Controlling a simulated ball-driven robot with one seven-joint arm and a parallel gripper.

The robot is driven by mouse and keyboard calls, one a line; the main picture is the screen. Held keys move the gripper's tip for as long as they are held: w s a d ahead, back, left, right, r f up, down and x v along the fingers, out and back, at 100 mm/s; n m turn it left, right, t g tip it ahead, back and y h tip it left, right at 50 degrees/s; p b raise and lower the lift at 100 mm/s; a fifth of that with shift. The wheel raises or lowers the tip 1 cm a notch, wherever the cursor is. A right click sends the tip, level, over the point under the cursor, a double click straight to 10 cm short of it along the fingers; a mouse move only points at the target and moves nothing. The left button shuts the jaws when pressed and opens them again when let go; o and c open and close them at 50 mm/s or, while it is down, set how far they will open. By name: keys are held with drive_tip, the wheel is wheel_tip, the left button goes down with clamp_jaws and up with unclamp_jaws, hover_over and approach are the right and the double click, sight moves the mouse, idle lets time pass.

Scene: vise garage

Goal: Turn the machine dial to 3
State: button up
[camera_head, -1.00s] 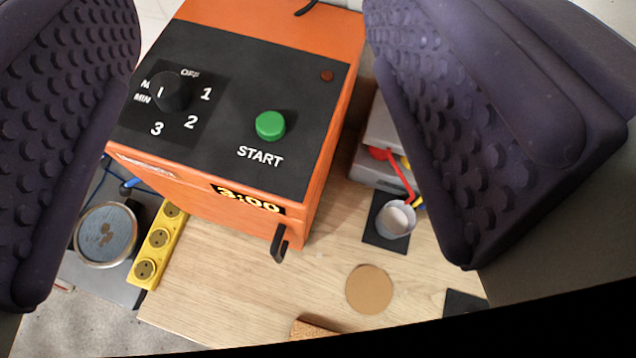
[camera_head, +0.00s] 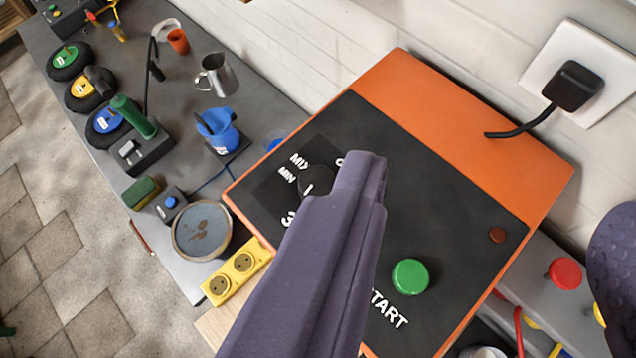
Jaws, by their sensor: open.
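The orange machine (camera_head: 400,80) has a black sloping panel with a black round dial (camera_head: 316,180) at its left. The dial carries a short white mark on its lower-left side; I cannot tell exactly which label it points to. "MIX", "MIN" and part of the "3" show around it, while the other numbers are hidden behind my finger. My gripper (camera_head: 490,195) is open. Its left finger crosses the panel just right of the dial and overlaps the dial's edge in view; I cannot tell if they touch. Its right finger is at the right edge, far from the dial.
A green START button (camera_head: 410,276) lies right of my left finger. A wall socket with a black plug (camera_head: 571,84) is behind the machine.

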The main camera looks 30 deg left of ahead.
drive_tip(key=w+a+f+n+g+p, duration=0.2)
drive_tip(key=w+a+f+g+p, duration=0.3)
drive_tip(key=p, duration=0.9)
drive_tip(key=n+g+y+p, duration=0.1)
drive_tip(key=n+g+p, duration=0.15)
drive_tip(key=p, duration=0.85)
approach(317, 184)
drive_tip(key=w, duration=0.1)
drive_tip(key=shift+m, duration=0.25)
drive_tip(key=x, duration=0.9)
drive_tip(key=shift+s+f, duration=0.1)
drive_tip(key=shift+s, duration=0.3)
